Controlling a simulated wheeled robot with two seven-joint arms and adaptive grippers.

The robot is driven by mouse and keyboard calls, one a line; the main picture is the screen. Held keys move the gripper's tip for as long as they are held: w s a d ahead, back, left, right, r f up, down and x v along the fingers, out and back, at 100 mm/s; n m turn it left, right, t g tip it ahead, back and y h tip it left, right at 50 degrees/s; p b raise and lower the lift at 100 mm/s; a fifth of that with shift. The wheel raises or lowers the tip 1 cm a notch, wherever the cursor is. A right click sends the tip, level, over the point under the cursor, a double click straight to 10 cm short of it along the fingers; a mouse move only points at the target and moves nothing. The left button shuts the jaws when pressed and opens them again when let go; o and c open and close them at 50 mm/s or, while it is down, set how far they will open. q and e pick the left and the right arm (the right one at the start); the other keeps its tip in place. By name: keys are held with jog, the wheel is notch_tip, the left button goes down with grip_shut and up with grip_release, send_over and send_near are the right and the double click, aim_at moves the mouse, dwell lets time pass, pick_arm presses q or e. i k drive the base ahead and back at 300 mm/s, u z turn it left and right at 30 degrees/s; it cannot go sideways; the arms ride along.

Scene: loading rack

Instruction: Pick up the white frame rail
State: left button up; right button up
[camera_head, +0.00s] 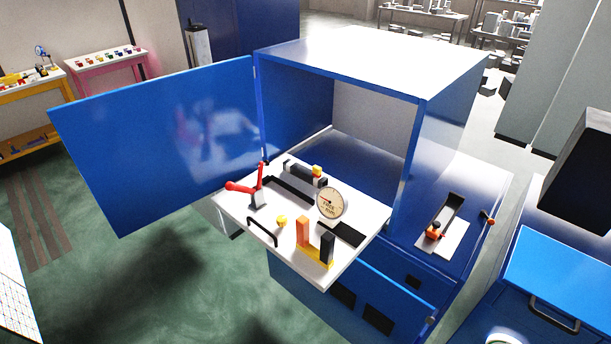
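I cannot make out a separate white frame rail for certain. The clearest white part is a flat white plate (232,207) that sticks out of the open front of a blue cabinet (433,150). On the plate stand a red lever clamp (246,186), a round dial gauge (331,202), an orange and black block on a yellow base (314,246), a black handle (262,232) and a dark block with a yellow top (305,173). Neither of my grippers shows in the head view.
The cabinet's blue door (160,140) is swung wide open to the left. A small tray with an orange-red knob (434,232) lies on the blue surface to the right. A blue drawer unit (560,275) stands at the right edge. Green floor (150,290) is clear at front left.

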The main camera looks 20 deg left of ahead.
aim_at(297, 169)
jog(key=z, duration=0.5)
jog(key=i, duration=1)
jog(key=u, duration=0.3)
